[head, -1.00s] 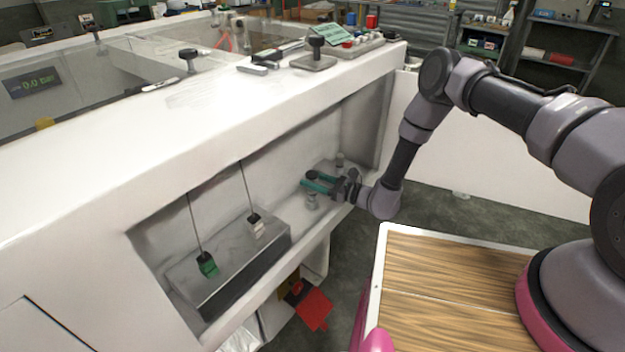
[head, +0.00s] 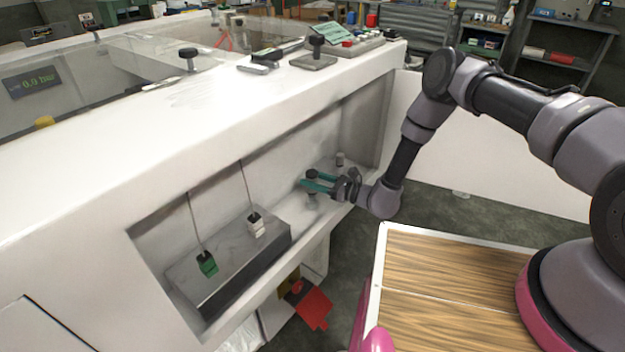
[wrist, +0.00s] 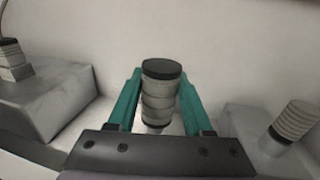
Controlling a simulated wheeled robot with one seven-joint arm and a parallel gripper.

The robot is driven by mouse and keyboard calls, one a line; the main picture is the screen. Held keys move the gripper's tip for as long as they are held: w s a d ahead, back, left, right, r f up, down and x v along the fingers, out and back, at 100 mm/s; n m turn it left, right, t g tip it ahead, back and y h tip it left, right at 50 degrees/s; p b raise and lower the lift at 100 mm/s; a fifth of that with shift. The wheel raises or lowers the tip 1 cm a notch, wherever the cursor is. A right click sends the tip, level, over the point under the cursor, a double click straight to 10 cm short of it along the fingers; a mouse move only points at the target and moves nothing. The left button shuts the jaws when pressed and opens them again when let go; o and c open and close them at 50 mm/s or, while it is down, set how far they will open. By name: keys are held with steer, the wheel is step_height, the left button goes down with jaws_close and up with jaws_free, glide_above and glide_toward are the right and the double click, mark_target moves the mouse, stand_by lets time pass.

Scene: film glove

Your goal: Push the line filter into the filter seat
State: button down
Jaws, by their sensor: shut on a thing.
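The line filter (wrist: 160,92) is a ribbed grey cylinder with a black cap, upright in the wrist view. In the head view its dark cap (head: 312,174) shows inside the white recess. My gripper (head: 318,183) reaches in from the right, and its teal fingers (wrist: 158,98) are shut on the filter's two sides. A grey part shows below the fingers in the head view. I cannot tell whether it is the filter's lower end or the seat, nor how deep the filter sits.
A second ribbed cylinder (wrist: 293,121) stands on a grey block to the right. A long grey block (head: 232,258) with green and white corded connectors fills the recess's left part. The recess edges lie close around my arm. A wooden-topped table (head: 450,275) stands in front.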

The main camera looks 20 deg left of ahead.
steer(key=shift+f, duration=1.4)
steer(key=shift+r, duration=0.2)
steer(key=shift+r, duration=0.9)
stand_by(0.4)
steer(key=shift+f, duration=1.05)
stand_by(0.8)
steer(key=shift+c, duration=1.2)
jaws_free()
steer(key=shift+d, duration=0.1)
steer(key=d, duration=0.3)
steer(key=s+d, duration=0.1)
steer(key=d, duration=0.3)
steer(key=s+d, duration=0.1)
steer(key=d, duration=0.2)
steer(key=shift+d, duration=0.2)
